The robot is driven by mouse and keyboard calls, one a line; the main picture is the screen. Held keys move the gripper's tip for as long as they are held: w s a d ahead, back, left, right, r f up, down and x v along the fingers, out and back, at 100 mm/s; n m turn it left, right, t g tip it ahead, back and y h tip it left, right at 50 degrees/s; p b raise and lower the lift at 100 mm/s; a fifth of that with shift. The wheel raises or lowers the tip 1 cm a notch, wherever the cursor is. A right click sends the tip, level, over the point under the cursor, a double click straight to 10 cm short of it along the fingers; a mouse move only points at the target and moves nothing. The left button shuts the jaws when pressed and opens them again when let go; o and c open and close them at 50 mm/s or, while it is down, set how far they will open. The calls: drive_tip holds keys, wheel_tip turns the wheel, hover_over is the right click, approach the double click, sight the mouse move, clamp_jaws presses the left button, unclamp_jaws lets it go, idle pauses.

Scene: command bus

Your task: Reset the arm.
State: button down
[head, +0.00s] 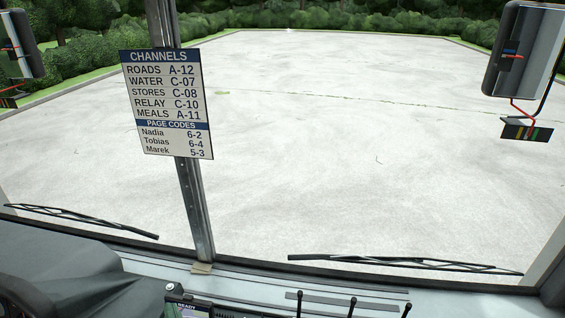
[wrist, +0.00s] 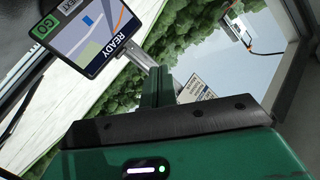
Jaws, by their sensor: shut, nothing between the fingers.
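My gripper (wrist: 158,72) shows in the wrist view. Its green fingers are together, with nothing seen between them. The green hand housing (wrist: 215,150), with a small lit indicator, fills the bottom of that view. The fingers point toward the windscreen and its metal post. I do not see the arm or gripper in the head view.
A screen (wrist: 92,30) reading READY and GO is at upper left in the wrist view, close to the fingers in the picture. In the head view, a channels sign (head: 167,104) hangs on the windscreen post (head: 196,215). The dashboard (head: 265,287) runs below.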

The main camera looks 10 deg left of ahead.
drive_tip(key=d+r+t+h, duration=0.1)
drive_tip(key=d+r+t, duration=0.1)
drive_tip(key=d+r, duration=0.5)
drive_tip(key=d+r+t+h, duration=0.1)
drive_tip(key=d+r+t, duration=0.2)
drive_tip(key=r, duration=0.9)
drive_tip(key=d+r+t+h, duration=0.1)
drive_tip(key=d+r+t, duration=0.1)
drive_tip(key=d+r, duration=0.55)
drive_tip(key=s+d+r+t+h, duration=0.2)
drive_tip(key=s+d+r+h, duration=0.1)
drive_tip(key=s+r, duration=0.3)
drive_tip(key=s+d+r+t+h+p, duration=0.1)
drive_tip(key=s+d+r+t+h, duration=0.2)
drive_tip(key=r, duration=0.8)
drive_tip(key=s+d, duration=0.2)
drive_tip(key=d, duration=0.1)
drive_tip(key=shift+s+d+m+h, duration=0.2)
drive_tip(key=shift+s+m+h, duration=0.1)
drive_tip(key=shift+s+h, duration=0.1)
drive_tip(key=shift+w, duration=0.1)
